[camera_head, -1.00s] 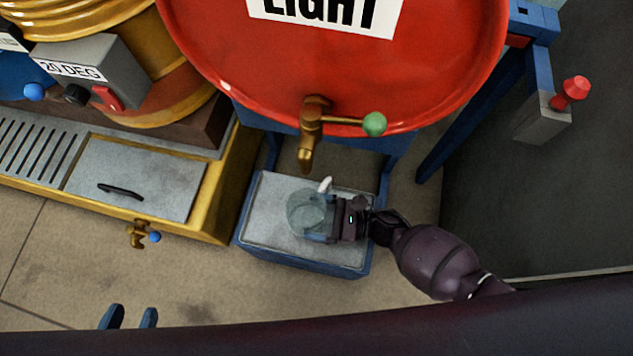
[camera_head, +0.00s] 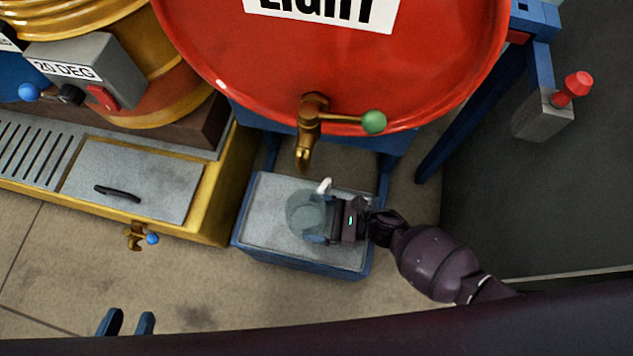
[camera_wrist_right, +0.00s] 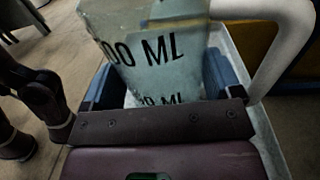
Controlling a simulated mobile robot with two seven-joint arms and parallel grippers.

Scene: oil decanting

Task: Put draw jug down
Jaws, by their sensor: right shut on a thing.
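The draw jug (camera_head: 305,210) is clear, with a white handle, at the grey-topped blue stand (camera_head: 262,228) below the brass tap (camera_head: 310,125). My right gripper (camera_head: 322,222) is shut around the jug from its right side. In the right wrist view the jug (camera_wrist_right: 150,55) shows black "ML" lettering, between the blue fingers of my right gripper (camera_wrist_right: 165,85). The jug looks upright; whether its base touches the stand top I cannot tell. My left gripper (camera_head: 126,322) is at the lower left, its two blue fingertips apart with nothing between them.
A red drum (camera_head: 340,60) labelled "LIGHT" hangs over the stand, its tap having a green knob (camera_head: 374,121). A yellow bench (camera_head: 215,205) with a grey lid stands left. A grey post with a red knob (camera_head: 578,83) is right. Floor left of the stand is clear.

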